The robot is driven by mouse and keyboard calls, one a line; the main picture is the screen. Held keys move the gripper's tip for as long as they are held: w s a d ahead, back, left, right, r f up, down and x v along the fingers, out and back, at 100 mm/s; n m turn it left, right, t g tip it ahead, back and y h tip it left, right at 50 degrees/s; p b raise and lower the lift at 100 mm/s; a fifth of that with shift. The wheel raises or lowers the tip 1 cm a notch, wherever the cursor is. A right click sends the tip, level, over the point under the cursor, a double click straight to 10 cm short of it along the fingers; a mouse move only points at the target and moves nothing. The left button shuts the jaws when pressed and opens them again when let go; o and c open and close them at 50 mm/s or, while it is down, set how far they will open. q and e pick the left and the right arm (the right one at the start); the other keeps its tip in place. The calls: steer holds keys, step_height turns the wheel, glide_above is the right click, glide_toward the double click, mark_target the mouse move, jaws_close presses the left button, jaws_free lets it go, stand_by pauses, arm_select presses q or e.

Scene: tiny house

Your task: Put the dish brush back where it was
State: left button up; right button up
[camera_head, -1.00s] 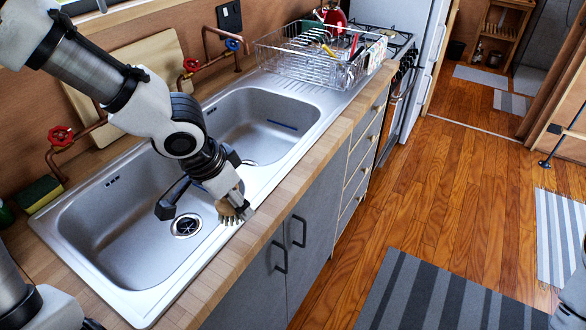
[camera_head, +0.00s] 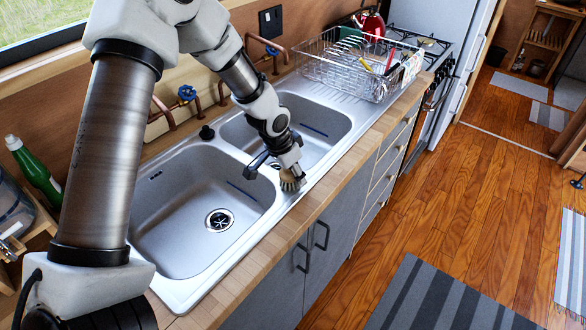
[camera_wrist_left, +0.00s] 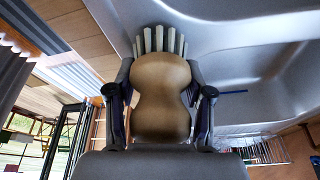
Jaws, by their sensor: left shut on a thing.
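The dish brush (camera_head: 292,184) has a rounded wooden body and pale bristles. It is in my left gripper (camera_head: 288,168), by the sink's front rim near the divider between the two basins. In the left wrist view the gripper's two fingers (camera_wrist_left: 162,105) are shut on either side of the wooden body (camera_wrist_left: 162,82), with the bristles pointing away from the palm. I cannot tell whether the bristles touch the sink (camera_head: 178,284). My right gripper is not in view.
A wire dish rack (camera_head: 345,68) with dishes stands beyond the right basin. A green bottle (camera_head: 34,170) stands at the left. The wooden counter front edge (camera_head: 340,160) is clear.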

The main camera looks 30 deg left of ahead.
mark_target(281, 176)
arm_select(q)
steer(key=shift+w+f, duration=0.15)
steer(key=shift+f, duration=0.2)
steer(key=o, duration=1.2)
steer(key=shift+c, duration=0.2)
steer(key=shift+r, duration=0.4)
steer(key=b+v, duration=0.1)
steer(key=v, duration=1)
steer(key=shift+s+r, duration=0.25)
steer(key=shift+r, duration=0.05)
steer(key=shift+a, duration=0.1)
